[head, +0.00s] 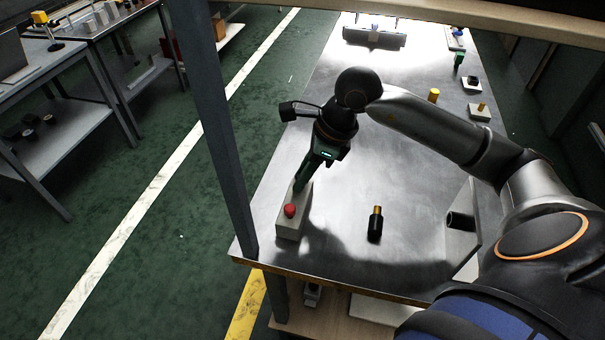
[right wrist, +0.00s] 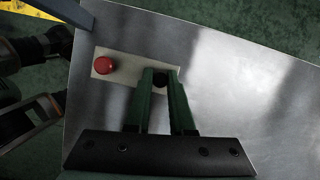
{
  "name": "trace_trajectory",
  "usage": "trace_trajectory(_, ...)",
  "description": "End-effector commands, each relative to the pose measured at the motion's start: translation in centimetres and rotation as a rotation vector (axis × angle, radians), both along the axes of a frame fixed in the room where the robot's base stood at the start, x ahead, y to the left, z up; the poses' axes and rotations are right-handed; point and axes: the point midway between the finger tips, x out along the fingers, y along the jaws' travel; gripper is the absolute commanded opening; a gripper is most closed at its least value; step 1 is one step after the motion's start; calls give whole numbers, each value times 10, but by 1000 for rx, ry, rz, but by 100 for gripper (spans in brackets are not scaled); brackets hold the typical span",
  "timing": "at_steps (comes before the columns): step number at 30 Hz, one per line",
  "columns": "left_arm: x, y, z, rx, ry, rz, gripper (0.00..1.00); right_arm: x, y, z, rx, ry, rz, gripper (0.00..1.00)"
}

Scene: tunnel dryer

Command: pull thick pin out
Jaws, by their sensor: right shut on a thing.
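A pale oblong block (head: 289,226) with a red knob (head: 290,211) on its near end lies near the table's left front corner. In the right wrist view the block (right wrist: 125,73) and red knob (right wrist: 105,65) are left of the fingers. My right gripper (head: 299,187) points down over the block's far end. Its green fingers (right wrist: 161,82) are shut on a dark round thing (right wrist: 160,80), apparently the thick pin, mostly hidden by the fingers. I cannot tell how deep it sits in the block. My left gripper cannot be made out in either view.
A black cylinder with a gold top (head: 375,223) is on the table (head: 335,240) to the right. A pale plate with a black tube (head: 461,220) stands by the right edge. A grey post (head: 222,130) rises at the left edge.

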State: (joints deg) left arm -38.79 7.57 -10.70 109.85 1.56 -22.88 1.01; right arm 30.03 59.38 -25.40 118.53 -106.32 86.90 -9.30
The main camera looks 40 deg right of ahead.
Motion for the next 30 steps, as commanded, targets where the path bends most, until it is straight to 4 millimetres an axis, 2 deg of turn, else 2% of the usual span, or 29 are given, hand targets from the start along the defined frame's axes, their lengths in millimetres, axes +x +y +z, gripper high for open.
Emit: trace_trajectory(30,0,0,5,0,0,0,50,0,0,9,0,0,0,0)
